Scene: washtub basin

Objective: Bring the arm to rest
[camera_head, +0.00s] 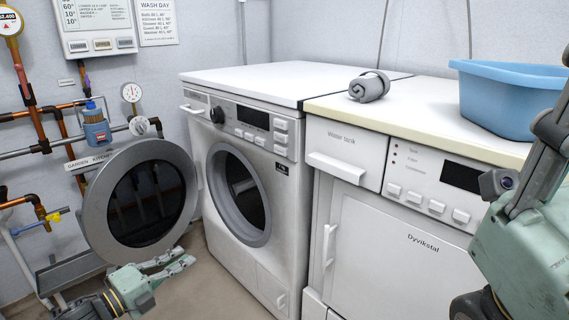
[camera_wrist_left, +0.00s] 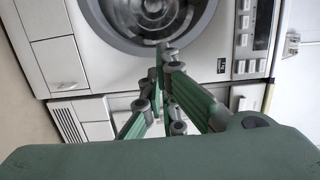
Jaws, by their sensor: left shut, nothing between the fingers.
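My left gripper (camera_head: 188,262) is low at the left in the head view, in front of the washing machine and just below its round door. Its fingers are shut and empty. In the left wrist view the shut fingers (camera_wrist_left: 163,62) point at the washing machine's front. My right arm (camera_head: 530,230) stands at the right edge of the head view, in front of the dryer. Its fingers are mostly cut off by the frame, so I cannot tell their state.
The washing machine (camera_head: 285,195) has its round door (camera_head: 140,200) swung open to the left. Pipes (camera_head: 60,145) line the left wall.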

